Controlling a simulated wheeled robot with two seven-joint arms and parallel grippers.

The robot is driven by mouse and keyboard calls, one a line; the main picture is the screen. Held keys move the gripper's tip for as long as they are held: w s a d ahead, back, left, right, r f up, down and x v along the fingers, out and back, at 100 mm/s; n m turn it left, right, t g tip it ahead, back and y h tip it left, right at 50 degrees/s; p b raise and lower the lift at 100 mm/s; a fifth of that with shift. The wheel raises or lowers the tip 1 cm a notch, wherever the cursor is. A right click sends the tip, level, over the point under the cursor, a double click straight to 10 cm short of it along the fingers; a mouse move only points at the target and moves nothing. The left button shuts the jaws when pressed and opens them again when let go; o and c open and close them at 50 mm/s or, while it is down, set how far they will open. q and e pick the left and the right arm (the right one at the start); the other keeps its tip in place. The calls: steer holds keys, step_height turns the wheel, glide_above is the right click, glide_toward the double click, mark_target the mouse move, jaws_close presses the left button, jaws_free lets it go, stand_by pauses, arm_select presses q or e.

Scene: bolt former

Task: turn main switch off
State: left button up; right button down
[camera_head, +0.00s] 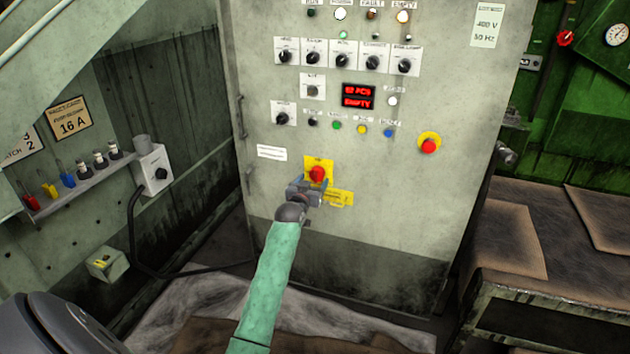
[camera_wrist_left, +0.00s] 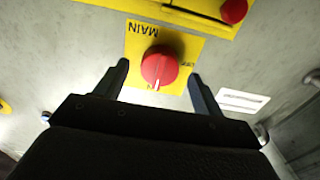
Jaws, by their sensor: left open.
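The main switch is a red rotary knob (camera_head: 317,174) on a yellow plate (camera_head: 319,163), low on the front of the grey control cabinet. In the left wrist view the red knob (camera_wrist_left: 159,66) sits on its yellow plate (camera_wrist_left: 185,47), which is lettered MAIN. A white mark on the knob points toward the gripper side of that picture. My left gripper (camera_head: 312,184) is at the switch. In the left wrist view its two dark fingers (camera_wrist_left: 157,80) stand open, one on each side of the knob, with gaps visible. My right gripper is not in view.
The grey cabinet (camera_head: 400,190) carries selector knobs, lamps, a red display (camera_head: 358,96) and a red emergency button (camera_head: 429,145). A yellow label (camera_head: 339,198) lies just beside my left gripper. A wall shelf (camera_head: 80,185) stands left, a brown-topped bench (camera_head: 510,235) right.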

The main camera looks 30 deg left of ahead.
arm_select(q)
steer(key=shift+x, duration=1)
steer(key=c, duration=1)
steer(key=shift+o, duration=0.2)
